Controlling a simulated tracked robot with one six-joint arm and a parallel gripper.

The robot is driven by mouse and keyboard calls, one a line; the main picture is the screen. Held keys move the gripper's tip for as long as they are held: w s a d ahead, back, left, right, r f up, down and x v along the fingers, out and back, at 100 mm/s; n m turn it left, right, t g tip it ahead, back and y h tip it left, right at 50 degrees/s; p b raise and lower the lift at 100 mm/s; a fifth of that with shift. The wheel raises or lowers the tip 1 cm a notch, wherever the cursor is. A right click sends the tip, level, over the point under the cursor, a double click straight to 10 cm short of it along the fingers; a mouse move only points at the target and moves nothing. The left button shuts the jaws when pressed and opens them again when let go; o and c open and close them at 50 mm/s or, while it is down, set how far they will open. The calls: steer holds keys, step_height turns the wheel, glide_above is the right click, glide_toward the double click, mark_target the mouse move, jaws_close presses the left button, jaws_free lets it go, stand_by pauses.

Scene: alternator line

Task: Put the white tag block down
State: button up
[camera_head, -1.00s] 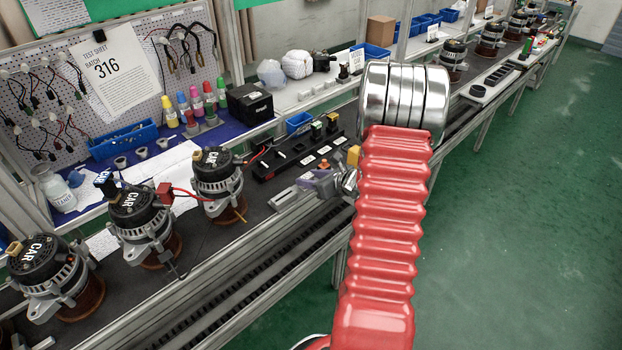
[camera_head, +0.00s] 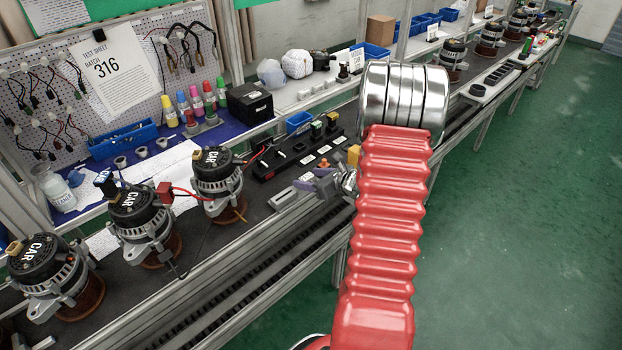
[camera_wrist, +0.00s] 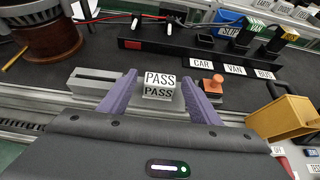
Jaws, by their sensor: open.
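The white tag block (camera_wrist: 159,87), lettered PASS on its top and front, stands upright between my two fingers in the wrist view. My gripper (camera_wrist: 160,94) is open, with a purple finger on each side of the block and a narrow gap showing on both sides. In the head view my gripper (camera_head: 318,184) is low over the bench beside the red arm, and I cannot make out the block there.
A grey slotted block (camera_wrist: 97,82) lies left of my fingers and an orange-knobbed stamp (camera_wrist: 212,84) close to the right. A yellow box (camera_wrist: 284,117) stands farther right. A black rack (camera_wrist: 200,58) labelled CAR, VAN, BUS lies behind. Alternators (camera_head: 217,182) line the bench at left.

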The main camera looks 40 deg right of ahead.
steer(key=v, duration=1.2)
stand_by(0.6)
steer(key=w+a+r+m+g+h, duration=0.1)
steer(key=w+a+r+m+h, duration=0.1)
steer(key=w+r+m+h, duration=0.45)
steer(key=s+a+r+m+g, duration=0.2)
steer(key=a+r+m, duration=0.6)
steer(key=m, duration=0.4)
steer(key=s+a+r+m+g+y, duration=0.1)
steer(key=s+a+m+y, duration=0.1)
steer(key=s+a+m, duration=0.3)
steer(key=s+a+r+m+g+y, duration=0.1)
steer(key=s+a+m, duration=0.5)
steer(key=a, duration=0.7)
steer(key=s+a+r+m+g+y, duration=0.1)
steer(key=s+a+m+y, duration=0.2)
steer(key=s+a+m, duration=0.3)
steer(key=a, duration=0.3)
steer(key=shift+m+g, duration=0.3)
steer(key=shift+m, duration=0.05)
